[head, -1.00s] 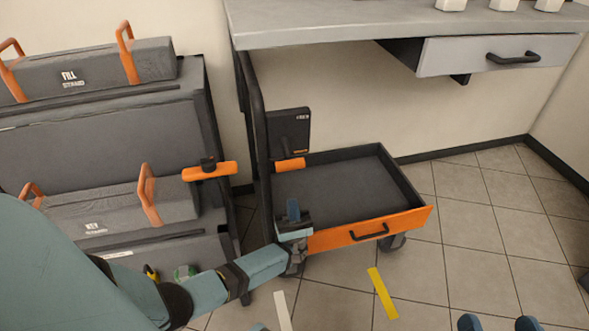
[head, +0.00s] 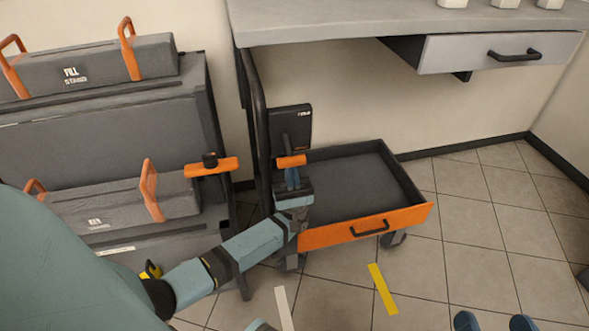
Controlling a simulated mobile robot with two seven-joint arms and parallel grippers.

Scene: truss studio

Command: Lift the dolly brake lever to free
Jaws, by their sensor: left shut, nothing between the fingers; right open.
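The dolly (head: 318,238) is a dark open tray with an orange front, standing on casters. A dark box (head: 304,123) on its upright carries the brake lever, whose orange grip (head: 292,161) is at the lower end, below the box. My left gripper (head: 292,176) is shut and empty, its blue fingertips just under the orange grip, close to it or touching; I cannot tell which. My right gripper (head: 495,324) is open and empty, low at the bottom right, with only its fingertips in view.
A grey workbench (head: 350,22) with a drawer overhangs behind the dolly. A dark rack (head: 110,140) with grey cases and orange handles stands at left, with an orange knobbed bar (head: 212,168) near it.

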